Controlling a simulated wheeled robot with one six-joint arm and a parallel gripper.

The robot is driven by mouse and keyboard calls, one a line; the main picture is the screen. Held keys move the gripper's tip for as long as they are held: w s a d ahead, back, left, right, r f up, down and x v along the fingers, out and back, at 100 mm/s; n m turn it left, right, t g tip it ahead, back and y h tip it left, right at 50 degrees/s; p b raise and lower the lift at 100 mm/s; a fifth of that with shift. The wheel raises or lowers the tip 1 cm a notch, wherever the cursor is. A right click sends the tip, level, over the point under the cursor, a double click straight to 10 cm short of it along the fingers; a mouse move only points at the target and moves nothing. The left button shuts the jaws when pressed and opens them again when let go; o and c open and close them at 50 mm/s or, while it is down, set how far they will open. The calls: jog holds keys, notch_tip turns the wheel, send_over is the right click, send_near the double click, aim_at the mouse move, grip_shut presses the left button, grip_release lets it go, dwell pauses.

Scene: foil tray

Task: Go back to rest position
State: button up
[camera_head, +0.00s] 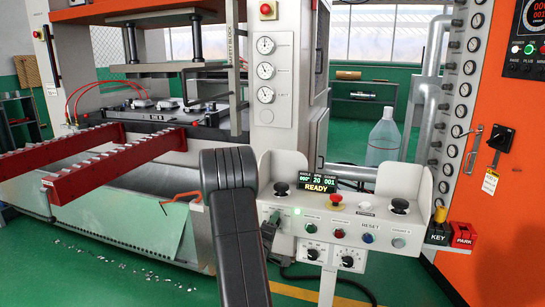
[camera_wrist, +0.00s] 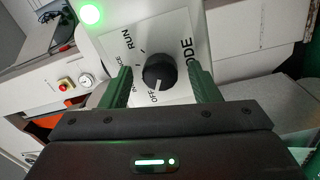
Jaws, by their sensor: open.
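My gripper (camera_wrist: 159,68) is open in the wrist view, with one green finger on each side of a black round knob (camera_wrist: 158,72). The knob sits on a white plate (camera_wrist: 178,50) marked MODE, with RUN and OFF legible. Its white mark points down towards OFF. The display (camera_head: 318,184) reads READY.
The control box carries several buttons and dials, including a red mushroom button (camera_head: 336,201) and a lit green lamp (camera_head: 297,211). A press with red rails (camera_head: 110,158) stands left. An orange cabinet (camera_head: 500,180) stands right. Open green floor (camera_head: 400,285) lies at lower right.

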jog(key=shift+s+a+m+b, duration=0.15)
jog(key=shift+s+m+b, duration=0.25)
jog(key=shift+m+b, duration=1.5)
jog(key=shift+s+a+m+b, duration=0.15)
jog(key=shift+s+m+b, duration=0.5)
jog(key=shift+m, duration=2.25)
jog(key=shift+s+a+m+b, duration=0.15)
jog(key=shift+m+b, duration=1.4)
jog(key=shift+m, duration=0.85)
jog(key=shift+d+g, duration=0.1)
jog(key=shift+g, duration=0.2)
